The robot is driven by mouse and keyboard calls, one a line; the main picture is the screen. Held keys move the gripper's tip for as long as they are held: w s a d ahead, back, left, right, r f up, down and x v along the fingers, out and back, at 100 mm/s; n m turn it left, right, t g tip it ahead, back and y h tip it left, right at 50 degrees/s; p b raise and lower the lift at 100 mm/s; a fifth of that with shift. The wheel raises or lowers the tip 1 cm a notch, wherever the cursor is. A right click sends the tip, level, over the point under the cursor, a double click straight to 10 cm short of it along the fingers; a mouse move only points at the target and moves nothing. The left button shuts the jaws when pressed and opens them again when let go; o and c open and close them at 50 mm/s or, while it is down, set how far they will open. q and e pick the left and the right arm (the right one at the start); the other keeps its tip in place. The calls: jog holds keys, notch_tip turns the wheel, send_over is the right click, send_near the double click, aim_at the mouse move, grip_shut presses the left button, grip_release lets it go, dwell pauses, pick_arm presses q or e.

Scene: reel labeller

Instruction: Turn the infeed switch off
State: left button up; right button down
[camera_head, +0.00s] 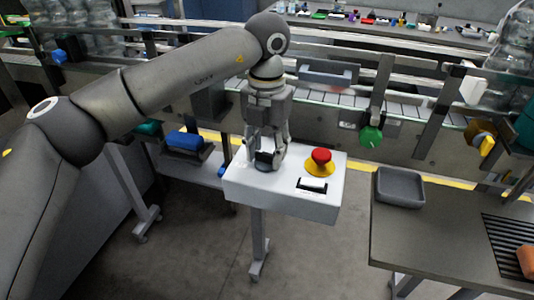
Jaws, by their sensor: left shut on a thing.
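A white control box (240,190) stands on a post in front of the conveyor. My left gripper (267,160) points down onto its left part and is shut on a dark knob (264,165), which looks like the infeed switch. The fingers hide much of the knob, so I cannot tell which way it is turned. A red mushroom button (321,156) on a yellow base is to the right of the gripper, apart from it. A black-framed white label or rocker (312,185) is at the box's front right. My right gripper is not in view.
The conveyor (340,98) with its rails runs behind the box. A green knob (370,136) hangs from a bracket there. A grey table with a grey tray (400,187) is at right. A blue object (184,140) lies on a shelf at left. Floor in front is clear.

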pick_arm(q)
jog(key=shift+n, duration=0.6)
jog(key=shift+b, duration=0.3)
jog(key=shift+r, duration=0.1)
jog(key=o, duration=1)
notch_tip(320, 180, up, 12)
jog(key=shift+f, duration=0.1)
